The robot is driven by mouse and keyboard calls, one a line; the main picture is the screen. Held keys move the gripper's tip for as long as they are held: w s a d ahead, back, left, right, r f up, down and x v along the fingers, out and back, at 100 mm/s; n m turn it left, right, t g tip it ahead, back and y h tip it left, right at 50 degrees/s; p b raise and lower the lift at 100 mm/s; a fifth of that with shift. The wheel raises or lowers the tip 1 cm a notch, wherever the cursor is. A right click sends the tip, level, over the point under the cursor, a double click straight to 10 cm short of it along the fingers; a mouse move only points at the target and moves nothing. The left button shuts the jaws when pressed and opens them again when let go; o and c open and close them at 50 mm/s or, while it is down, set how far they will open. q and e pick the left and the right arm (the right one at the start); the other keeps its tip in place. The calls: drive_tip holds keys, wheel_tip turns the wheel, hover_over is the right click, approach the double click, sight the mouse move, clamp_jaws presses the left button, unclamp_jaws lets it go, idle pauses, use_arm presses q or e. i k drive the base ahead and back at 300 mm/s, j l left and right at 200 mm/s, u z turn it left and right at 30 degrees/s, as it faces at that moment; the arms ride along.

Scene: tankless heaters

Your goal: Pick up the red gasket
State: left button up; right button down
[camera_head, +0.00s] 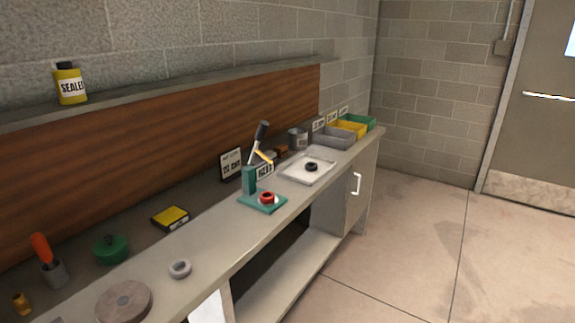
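The red gasket (267,198) is a small red ring with a dark centre. It sits on the green base (252,203) of a small press-like fixture with a green post and a dark-handled lever (261,133). The fixture stands on the grey workbench (220,236) near its front edge. Neither of my grippers shows in the head view.
A clear tray (294,174) with a black ring (311,167) lies beyond the fixture. Grey (334,138), yellow (350,128) and green bins stand at the far end. Nearer are a grey ring (180,268), a round disc (123,301) and a yellow-black box (170,217). Floor at right is clear.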

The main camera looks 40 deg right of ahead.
sight(271, 199)
drive_tip(key=l+z, duration=0.3)
drive_tip(key=z, duration=0.2)
drive_tip(key=i+l+z, duration=0.1)
drive_tip(key=l+z, duration=0.15)
drive_tip(key=z, duration=0.25)
